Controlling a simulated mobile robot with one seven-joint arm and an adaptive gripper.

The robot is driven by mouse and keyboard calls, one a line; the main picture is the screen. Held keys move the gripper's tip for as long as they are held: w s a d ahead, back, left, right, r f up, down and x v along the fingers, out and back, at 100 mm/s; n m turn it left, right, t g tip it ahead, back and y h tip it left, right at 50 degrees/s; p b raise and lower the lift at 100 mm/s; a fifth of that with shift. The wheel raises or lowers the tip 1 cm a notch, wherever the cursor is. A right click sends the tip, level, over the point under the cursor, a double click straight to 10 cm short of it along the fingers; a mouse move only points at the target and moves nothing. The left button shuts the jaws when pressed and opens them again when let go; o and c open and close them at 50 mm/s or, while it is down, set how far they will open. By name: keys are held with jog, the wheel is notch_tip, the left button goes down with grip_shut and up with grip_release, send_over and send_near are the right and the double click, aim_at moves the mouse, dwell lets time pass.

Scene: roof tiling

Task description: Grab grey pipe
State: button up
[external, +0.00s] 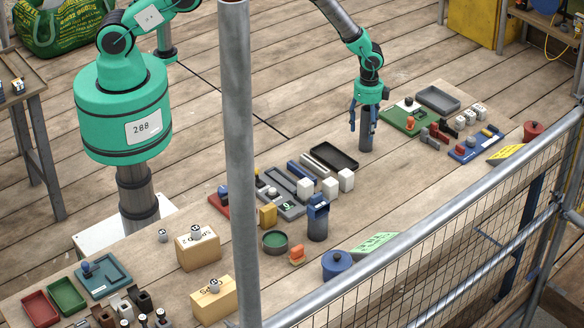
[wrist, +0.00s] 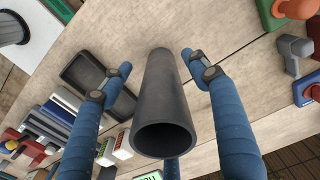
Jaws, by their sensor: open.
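The grey pipe (external: 366,130) stands upright on the table in the external view, below the arm's end. In the wrist view the pipe (wrist: 163,105) shows its hollow open end towards the camera. My gripper (external: 365,103) is over the pipe's upper part, with its blue fingers around it. In the wrist view the gripper (wrist: 157,62) is open, with one finger to each side of the pipe. Gaps show between the fingers and the pipe in that view, and I see no contact.
A black tray (external: 334,157) and white cubes (external: 346,180) are left of the pipe. A green board (external: 401,118) is close on its right. A mesh fence (external: 470,215) runs along the table's front. Bare wood surrounds the pipe's foot.

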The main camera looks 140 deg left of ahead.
aim_at(367, 119)
jog(key=shift+c, duration=0.5)
jog(key=c, duration=1.2)
jog(key=shift+o, duration=0.2)
jog(key=shift+r, duration=0.15)
jog(key=shift+r, duration=0.65)
jog(key=shift+r+b, duration=0.3)
jog(key=shift+r, duration=0.6)
jog(key=s+d+r+b, duration=0.1)
jog(key=s+d, duration=0.9)
jog(key=d, duration=0.2)
jog(key=shift+d+r, duration=0.15)
jog(key=shift+r, duration=0.15)
jog(key=shift+s, duration=0.1)
